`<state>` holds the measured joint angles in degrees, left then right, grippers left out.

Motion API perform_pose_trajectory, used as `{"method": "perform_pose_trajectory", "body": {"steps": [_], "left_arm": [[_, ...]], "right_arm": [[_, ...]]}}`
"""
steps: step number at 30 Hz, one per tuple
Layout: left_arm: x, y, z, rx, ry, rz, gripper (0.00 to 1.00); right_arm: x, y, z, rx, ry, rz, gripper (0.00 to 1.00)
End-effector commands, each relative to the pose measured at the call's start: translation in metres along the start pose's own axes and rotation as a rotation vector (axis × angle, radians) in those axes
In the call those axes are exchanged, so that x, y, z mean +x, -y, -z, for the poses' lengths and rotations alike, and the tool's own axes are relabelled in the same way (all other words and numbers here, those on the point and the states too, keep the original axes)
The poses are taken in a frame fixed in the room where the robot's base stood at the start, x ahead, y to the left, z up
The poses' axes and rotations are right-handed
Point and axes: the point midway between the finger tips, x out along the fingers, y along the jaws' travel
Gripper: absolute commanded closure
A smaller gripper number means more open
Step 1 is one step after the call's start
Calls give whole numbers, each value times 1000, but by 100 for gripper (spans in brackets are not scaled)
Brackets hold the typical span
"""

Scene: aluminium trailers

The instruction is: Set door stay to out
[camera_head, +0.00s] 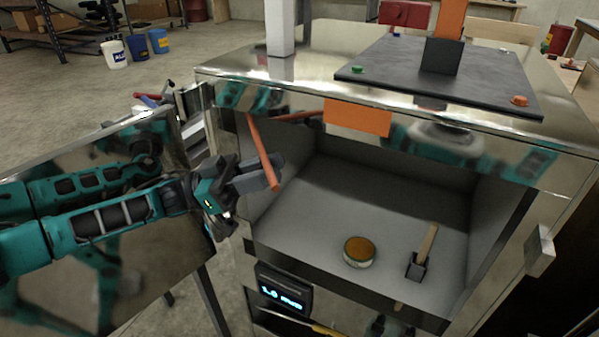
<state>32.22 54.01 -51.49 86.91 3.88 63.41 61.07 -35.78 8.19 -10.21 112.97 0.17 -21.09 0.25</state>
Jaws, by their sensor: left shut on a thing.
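The door stay (260,145) is an orange bar. It slants down from under the cabinet's top edge, at the left of the opening, to my left gripper. My left gripper (266,176) is shut on the bar near its lower end. The fingers hide part of the bar there. The shiny metal door (90,255) stands wide open at the left and mirrors my teal arm. My right gripper is not in view.
Inside the open metal cabinet (310,215) lie a round orange-topped tin (360,252) and a wooden-handled tool (423,252). A dark plate (430,75) lies on top. A small display (283,290) sits below the opening.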

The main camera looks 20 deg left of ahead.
Motion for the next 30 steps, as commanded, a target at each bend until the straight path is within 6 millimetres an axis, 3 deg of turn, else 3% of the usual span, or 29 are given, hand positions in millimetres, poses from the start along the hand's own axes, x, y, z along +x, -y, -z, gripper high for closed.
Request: {"method": "perform_pose_trajectory", "body": {"steps": [6,18,19,25,30], "left_arm": [[-10,-3,5,-10,-3,-28,100],[-11,-3,6,-10,-4,-30,100],[-11,-3,6,-10,-4,-30,69],[-11,-3,5,-10,-3,-29,49],[-11,-3,5,-11,-2,-29,48]], "right_arm": [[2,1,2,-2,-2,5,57],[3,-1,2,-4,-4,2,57],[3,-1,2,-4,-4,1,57],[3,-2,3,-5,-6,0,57],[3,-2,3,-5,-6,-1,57]]}}
